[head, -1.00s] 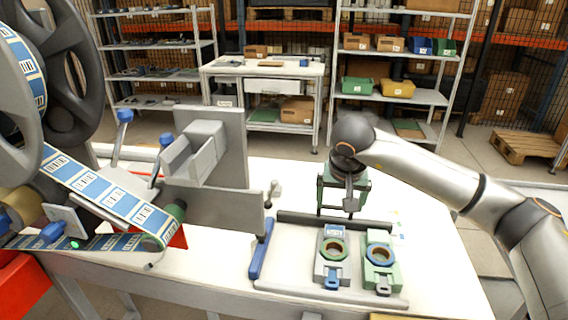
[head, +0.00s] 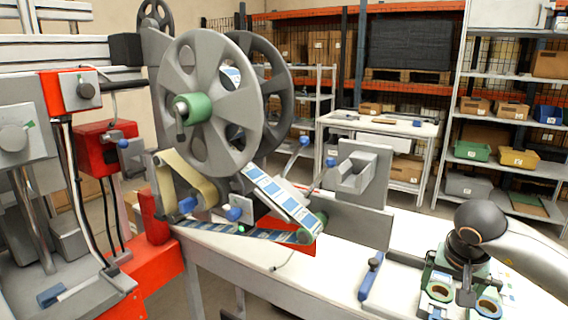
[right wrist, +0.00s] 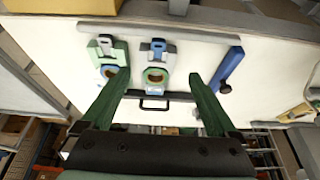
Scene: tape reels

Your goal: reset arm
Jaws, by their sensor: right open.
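My right arm comes in from the right edge of the head view. Its dark wrist and green gripper (head: 466,288) hang over the fixture plate at the lower right. In the right wrist view my right gripper (right wrist: 158,72) has its two green fingers wide apart with nothing between them. Beyond the fingers lie a green holder (right wrist: 107,52) and a blue-grey holder (right wrist: 157,58), each with a ring. In the head view the gripper partly hides the plate. My left gripper is not in view.
A large grey reel (head: 215,105) with a label strip (head: 280,192) stands left of the plate. A grey upright panel (head: 365,200) and a blue handle (head: 371,277) are between them. Red machine parts (head: 105,148) are at the left. The white tabletop (head: 325,270) is clear in front.

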